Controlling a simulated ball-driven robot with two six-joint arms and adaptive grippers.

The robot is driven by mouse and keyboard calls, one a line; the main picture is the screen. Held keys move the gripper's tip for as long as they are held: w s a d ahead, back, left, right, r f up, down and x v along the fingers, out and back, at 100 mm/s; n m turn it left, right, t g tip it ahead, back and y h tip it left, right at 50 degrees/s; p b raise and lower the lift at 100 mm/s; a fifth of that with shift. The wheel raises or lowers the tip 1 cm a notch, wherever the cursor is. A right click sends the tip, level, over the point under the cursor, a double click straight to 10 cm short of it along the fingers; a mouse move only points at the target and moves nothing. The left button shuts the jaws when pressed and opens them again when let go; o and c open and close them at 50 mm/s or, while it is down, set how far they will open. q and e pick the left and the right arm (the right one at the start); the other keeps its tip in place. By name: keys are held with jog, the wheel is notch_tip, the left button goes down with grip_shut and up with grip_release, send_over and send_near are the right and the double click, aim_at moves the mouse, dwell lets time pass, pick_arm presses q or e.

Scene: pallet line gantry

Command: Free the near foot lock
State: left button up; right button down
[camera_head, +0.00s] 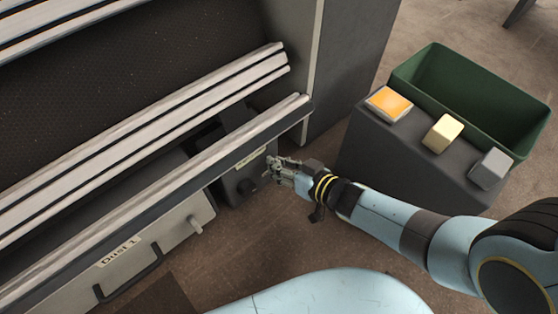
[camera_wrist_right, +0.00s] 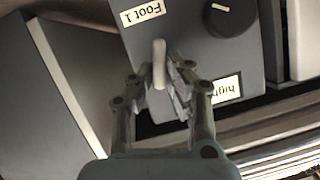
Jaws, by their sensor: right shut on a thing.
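The foot lock is a dark grey box (camera_head: 240,182) low under the end of the rails, with a label reading "Foot 1" (camera_wrist_right: 143,13) in the right wrist view. A pale lever (camera_wrist_right: 159,62) stands out from its face. My right gripper (camera_head: 271,169) is at this face, and in the right wrist view its fingers (camera_wrist_right: 160,92) are shut around the lever. The fingers hide part of the lever. My left gripper is not in view.
A black knob (camera_wrist_right: 216,18) and a "high" label (camera_wrist_right: 227,88) are beside the lever. Rails (camera_head: 190,155) run above the box. A drawer front (camera_head: 165,243) labelled "Dust 1" is at left.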

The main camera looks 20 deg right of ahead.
jog(key=shift+w+d+m+y, duration=0.15)
jog(key=shift+m+y, duration=0.15)
jog(key=shift+m, duration=0.2)
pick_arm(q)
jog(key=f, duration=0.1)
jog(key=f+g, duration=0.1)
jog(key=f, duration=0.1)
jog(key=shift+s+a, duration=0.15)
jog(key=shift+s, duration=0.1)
pick_arm(e)
jog(key=shift+d+f+m+y, duration=0.15)
jog(key=shift+m+y, duration=0.45)
jog(key=shift+m, duration=0.3)
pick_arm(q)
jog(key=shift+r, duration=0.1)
pick_arm(e)
jog(key=c, duration=1.3)
grip_release()
jog(key=shift+c, duration=0.2)
jog(key=v, duration=1.2)
